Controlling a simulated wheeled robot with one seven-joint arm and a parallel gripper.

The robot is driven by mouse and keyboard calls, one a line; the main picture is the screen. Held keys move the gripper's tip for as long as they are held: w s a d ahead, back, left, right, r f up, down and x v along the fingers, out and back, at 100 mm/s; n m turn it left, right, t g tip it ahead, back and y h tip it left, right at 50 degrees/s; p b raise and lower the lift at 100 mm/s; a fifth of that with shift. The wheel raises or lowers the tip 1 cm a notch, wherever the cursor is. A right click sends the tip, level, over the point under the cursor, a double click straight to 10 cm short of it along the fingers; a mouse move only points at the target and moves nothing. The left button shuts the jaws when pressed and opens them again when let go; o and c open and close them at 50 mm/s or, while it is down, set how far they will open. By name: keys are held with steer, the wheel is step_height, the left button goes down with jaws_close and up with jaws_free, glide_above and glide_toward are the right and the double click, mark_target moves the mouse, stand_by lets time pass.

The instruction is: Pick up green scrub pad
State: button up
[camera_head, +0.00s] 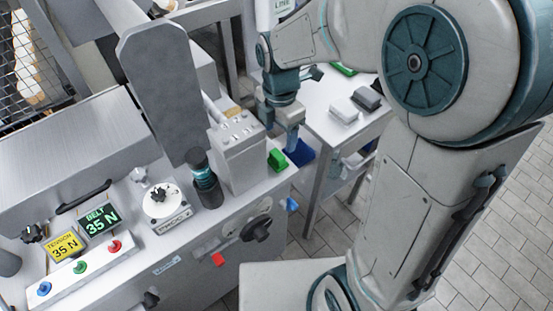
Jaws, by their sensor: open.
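A small green block (277,160), which looks like the green scrub pad, sits at the right corner of the machine's grey top, beside a grey housing. My gripper (291,143) hangs from my arm just right of and slightly above it in the head view. It is open. I see nothing held in it, though its fingertips are small and partly unclear. A blue item (301,153) shows right behind the fingers. Another green item (343,69) lies at the back of the white side table, partly hidden by my arm.
The grey housing (238,150) and a dark-ended cylinder (205,180) stand close left of the green block. The white side table (318,95) holds a white block (343,111) and a dark grey one (367,98). A black knob (256,229) juts from the machine's front.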

mark_target(280, 153)
step_height(280, 153, down, 8)
steer(key=shift+w+f, duration=0.1)
steer(key=shift+f, duration=0.15)
steer(key=c, duration=1.1)
steer(key=shift+c, duration=0.2)
steer(key=shift+r, duration=0.1)
step_height(280, 153, up, 4)
steer(key=shift+f, duration=0.1)
steer(key=s+d+r, duration=0.3)
steer(key=d+r, duration=0.4)
steer(key=d, duration=0.4)
steer(key=shift+d, duration=0.2)
steer(key=shift+o, duration=0.8)
